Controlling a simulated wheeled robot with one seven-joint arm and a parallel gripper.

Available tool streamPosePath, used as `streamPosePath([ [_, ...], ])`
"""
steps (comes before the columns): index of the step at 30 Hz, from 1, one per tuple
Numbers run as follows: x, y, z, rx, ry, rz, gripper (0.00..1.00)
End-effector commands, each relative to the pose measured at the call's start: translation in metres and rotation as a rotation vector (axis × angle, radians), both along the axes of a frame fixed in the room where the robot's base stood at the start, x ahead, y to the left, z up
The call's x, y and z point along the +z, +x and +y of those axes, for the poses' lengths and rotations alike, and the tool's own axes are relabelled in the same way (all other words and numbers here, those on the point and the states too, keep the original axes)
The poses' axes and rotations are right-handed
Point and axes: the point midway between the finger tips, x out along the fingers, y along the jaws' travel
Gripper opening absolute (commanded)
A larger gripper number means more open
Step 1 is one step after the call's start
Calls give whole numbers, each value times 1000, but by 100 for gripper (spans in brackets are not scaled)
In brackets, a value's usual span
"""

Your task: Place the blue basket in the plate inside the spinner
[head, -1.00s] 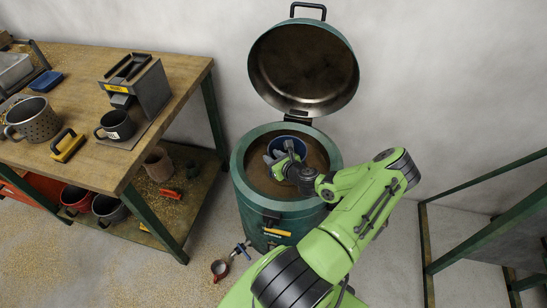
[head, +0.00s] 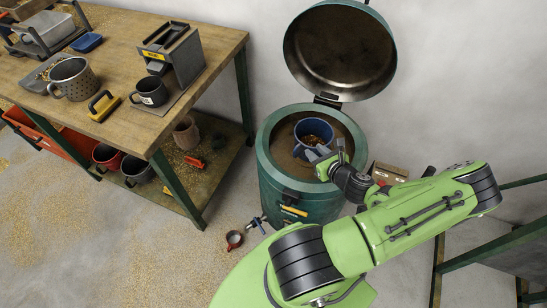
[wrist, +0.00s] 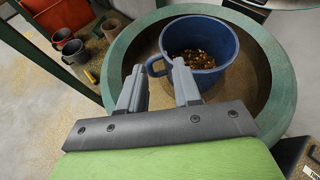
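The blue basket (head: 314,131) stands upright inside the open green spinner (head: 267,163), on its brown inner plate (head: 281,134). In the wrist view the blue basket (wrist: 199,52) holds small brass-coloured pieces, and its handle is on its left side. The plate (wrist: 146,56) shows around it. My gripper (head: 318,158) is at the near rim of the spinner, just in front of the basket. In the wrist view my gripper (wrist: 157,76) has its two fingers apart with nothing between them; the fingertips are close to the basket's handle and near side.
The spinner's round lid (head: 340,52) is raised at the back. A wooden workbench (head: 110,85) with mugs and a grey machine stands on the left. A dark green frame (head: 490,253) stands on the right.

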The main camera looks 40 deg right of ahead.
Motion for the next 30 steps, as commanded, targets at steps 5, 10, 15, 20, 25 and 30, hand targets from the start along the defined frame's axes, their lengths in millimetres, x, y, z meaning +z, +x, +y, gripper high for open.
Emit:
streamPosePath([
  [5, 19, 35, 39, 364, -211, 151, 33],
  [10, 54, 65, 111, 986, -602, 370, 33],
  [15, 111, 71, 178, 1558, -1055, 540, 33],
  [20, 180, 55, 237, 1950, -1508, 629, 33],
  [25, 250, 9, 293, 2174, -1990, 604, 33],
  [30, 282, -39, 317, -2094, 2154, -448, 33],
])
